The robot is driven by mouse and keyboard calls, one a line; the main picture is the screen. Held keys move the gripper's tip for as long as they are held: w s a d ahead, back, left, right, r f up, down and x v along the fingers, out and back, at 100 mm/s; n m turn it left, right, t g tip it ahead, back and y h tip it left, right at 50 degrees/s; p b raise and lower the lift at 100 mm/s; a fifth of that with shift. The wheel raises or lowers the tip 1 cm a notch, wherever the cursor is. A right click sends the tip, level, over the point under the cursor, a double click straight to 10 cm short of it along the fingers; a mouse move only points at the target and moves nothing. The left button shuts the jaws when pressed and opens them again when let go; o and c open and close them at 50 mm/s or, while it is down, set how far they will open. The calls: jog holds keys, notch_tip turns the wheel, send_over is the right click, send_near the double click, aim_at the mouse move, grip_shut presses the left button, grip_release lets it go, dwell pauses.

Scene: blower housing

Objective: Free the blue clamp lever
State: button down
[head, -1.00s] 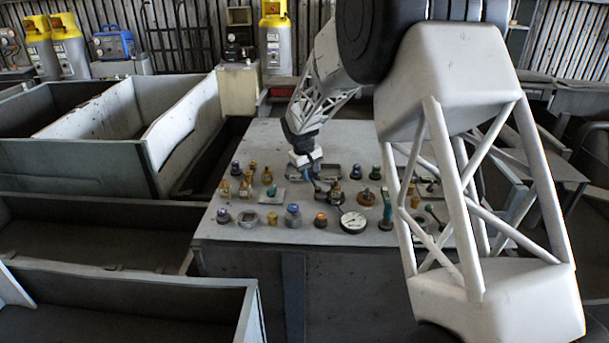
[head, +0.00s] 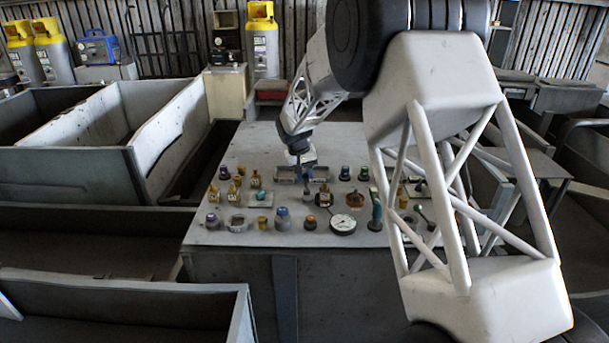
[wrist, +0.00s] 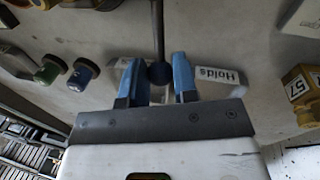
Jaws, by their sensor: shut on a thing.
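A clamp lever (wrist: 159,30) shows in the wrist view as a thin dark rod with a round, dark bluish knob (wrist: 160,73) at its near end. My gripper (wrist: 158,78) has its two blue fingers on either side of this knob and is shut on it. In the head view my gripper (head: 303,172) points down at the back middle of the grey panel top (head: 225,165). The lever's pivot is out of the wrist view, and the lever is hard to make out in the head view.
A label reading "Holds" (wrist: 220,75) lies right of the fingers. A blue knob (wrist: 83,74) and a green knob (wrist: 48,73) stand left, a yellow block (wrist: 298,84) right. A dial gauge (head: 343,224) and several fittings crowd the panel's front.

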jog(key=c, duration=0.9)
grip_release()
jog(key=shift+r, duration=0.15)
notch_tip(320, 180, up, 8)
jog(key=a, duration=0.1)
jog(key=shift+s+a+f, duration=0.15)
jog(key=shift+a+f, duration=0.05)
jog(key=shift+f, duration=0.05)
